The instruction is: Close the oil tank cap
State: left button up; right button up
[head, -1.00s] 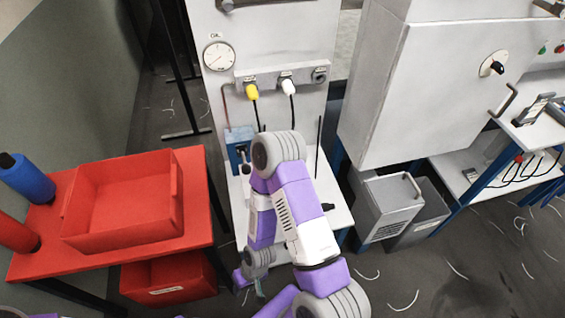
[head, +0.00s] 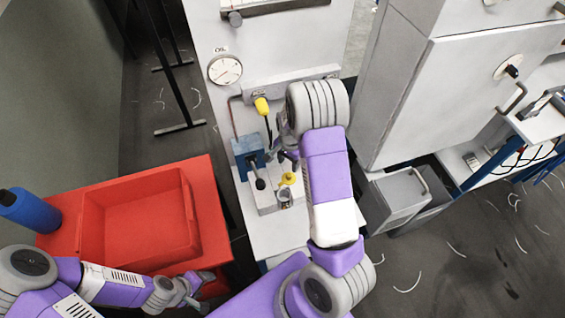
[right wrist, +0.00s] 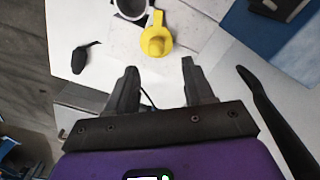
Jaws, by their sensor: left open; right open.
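The yellow oil tank cap (head: 287,179) stands swung open beside the round grey-rimmed tank mouth (head: 285,198) on the white bench. In the right wrist view, the cap (right wrist: 157,38) lies ahead of my fingertips, and the dark tank mouth (right wrist: 131,8) shows beside it at the top edge. My right gripper (right wrist: 160,78) is open and empty, with clear space between its fingers and the cap. In the head view it is largely hidden by my right arm. My left gripper (head: 204,284) is open in front of the red table, away from the tank.
A blue box with a black lever (head: 248,152) stands just left of the tank. A yellow plug (head: 262,107) and a gauge (head: 225,69) are on the panel behind. A red tray (head: 140,225) is at left and a grey bin (head: 398,197) at right.

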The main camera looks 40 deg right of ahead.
aim_at(289, 174)
jog(key=f, duration=0.2)
jog(key=f+b, duration=0.1)
jog(key=f, duration=0.4)
jog(key=shift+s+b, duration=0.3)
jog(key=shift+s, duration=0.05)
grip_shut()
